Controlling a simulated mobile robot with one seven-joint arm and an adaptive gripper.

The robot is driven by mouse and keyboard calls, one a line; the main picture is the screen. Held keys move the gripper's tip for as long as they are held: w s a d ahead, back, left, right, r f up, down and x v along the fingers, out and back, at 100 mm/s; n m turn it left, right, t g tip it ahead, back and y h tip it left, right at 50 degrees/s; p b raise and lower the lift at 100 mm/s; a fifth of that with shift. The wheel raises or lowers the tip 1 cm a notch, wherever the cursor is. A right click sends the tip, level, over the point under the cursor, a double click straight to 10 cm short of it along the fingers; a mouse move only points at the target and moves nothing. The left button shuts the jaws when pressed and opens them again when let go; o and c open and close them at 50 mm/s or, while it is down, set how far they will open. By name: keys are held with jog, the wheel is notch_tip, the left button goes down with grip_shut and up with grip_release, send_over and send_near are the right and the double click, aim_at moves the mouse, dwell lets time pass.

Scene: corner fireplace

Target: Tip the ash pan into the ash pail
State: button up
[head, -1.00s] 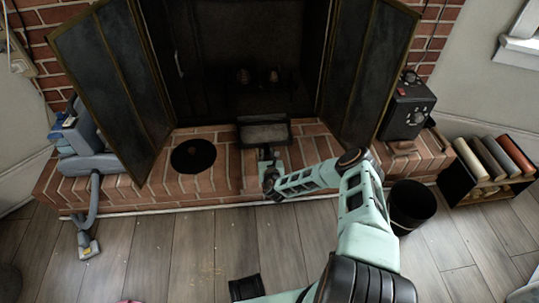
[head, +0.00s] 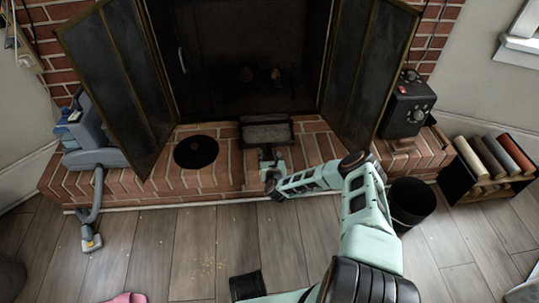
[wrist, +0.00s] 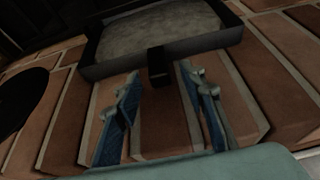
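The ash pan (head: 267,133) is a dark shallow tray with grey ash in it, lying level on the brick hearth at the firebox mouth. Its short black handle (wrist: 158,68) points toward me. My gripper (head: 268,166) is low over the hearth, just in front of the pan. In the wrist view my gripper (wrist: 160,72) is open, with a blue finger on each side of the handle and gaps showing. A black open bucket (head: 411,204), seemingly the ash pail, stands on the floor right of my arm; its inside is dark.
A round black disc or opening (head: 196,152) is on the hearth left of the pan. Open fireplace doors (head: 118,80) flank the pan. A grey vacuum (head: 92,140) is at left, a black box (head: 407,105) at right, and a rack of rolls (head: 489,165) farther right.

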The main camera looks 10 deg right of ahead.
jog(key=shift+s, duration=0.1)
jog(key=v, duration=1.1)
jog(key=shift+s+r, duration=0.15)
jog(key=shift+s, duration=0.25)
